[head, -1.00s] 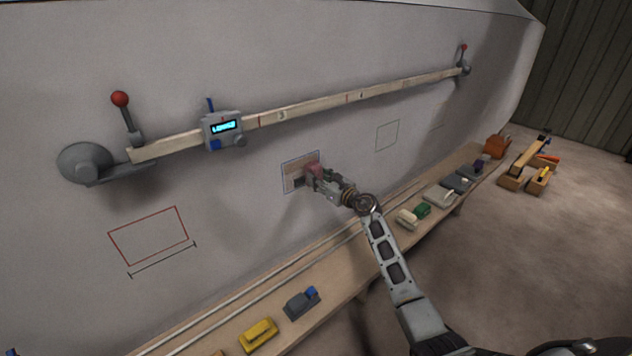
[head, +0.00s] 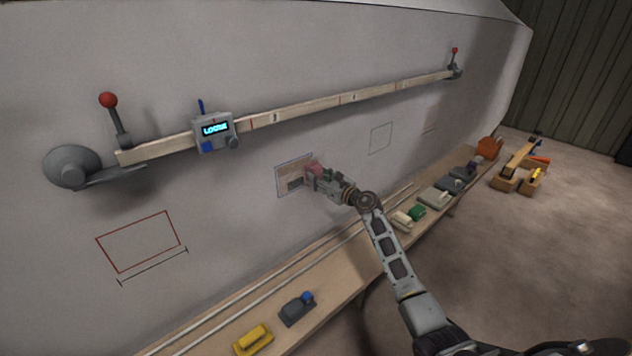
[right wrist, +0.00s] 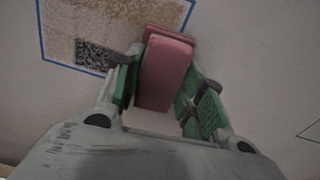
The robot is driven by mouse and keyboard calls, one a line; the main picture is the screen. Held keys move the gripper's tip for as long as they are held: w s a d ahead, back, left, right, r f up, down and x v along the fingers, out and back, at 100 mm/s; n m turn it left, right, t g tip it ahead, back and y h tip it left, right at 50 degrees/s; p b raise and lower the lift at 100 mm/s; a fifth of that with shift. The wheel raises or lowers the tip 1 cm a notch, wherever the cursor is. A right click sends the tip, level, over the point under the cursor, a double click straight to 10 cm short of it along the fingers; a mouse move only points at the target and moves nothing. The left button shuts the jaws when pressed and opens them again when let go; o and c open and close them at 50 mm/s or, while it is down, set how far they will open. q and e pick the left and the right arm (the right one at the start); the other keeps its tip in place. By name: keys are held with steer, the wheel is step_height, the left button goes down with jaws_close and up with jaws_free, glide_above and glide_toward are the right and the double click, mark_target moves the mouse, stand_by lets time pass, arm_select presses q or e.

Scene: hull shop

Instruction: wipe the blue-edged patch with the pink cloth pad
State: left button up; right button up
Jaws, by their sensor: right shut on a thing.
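The blue-edged patch (head: 283,178) is on the grey hull wall, left of my right gripper in the head view. In the right wrist view the patch (right wrist: 62,20) fills the upper left, with a speckled tan surface and a dark mottled block (right wrist: 97,54) near its lower edge. My right gripper (head: 318,178) is shut on the pink cloth pad (right wrist: 166,72), with a green-padded finger on each side. The pad's far end overlaps the patch's right part. I cannot tell whether it touches the wall. My left gripper is not in view.
A wooden rail (head: 300,112) with a lit display box (head: 213,132) runs above the patch. A shelf (head: 236,318) below carries a yellow block (head: 253,340), a dark block (head: 297,307) and several other tools. A red outline (head: 138,241) is at left.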

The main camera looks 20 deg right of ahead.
steer(key=shift+d, duration=0.15)
steer(key=shift+r, duration=0.1)
steer(key=shift+r+p, duration=0.8)
steer(key=shift+p, duration=0.1)
steer(key=shift+s+a+p, duration=0.25)
steer(key=shift+a+p, duration=0.25)
steer(key=shift+a, duration=0.25)
steer(key=shift+s+a+p, duration=0.2)
steer(key=shift+a+p, duration=0.3)
steer(key=shift+a, duration=0.2)
steer(key=shift+a, duration=0.15)
steer(key=shift+s+a+p, duration=0.25)
steer(key=shift+a+p, duration=0.3)
steer(key=shift+a, duration=0.05)
steer(key=shift+s+a+p, duration=0.25)
steer(key=shift+a+p, duration=0.25)
steer(key=shift+a, duration=0.1)
steer(key=shift+a, duration=0.15)
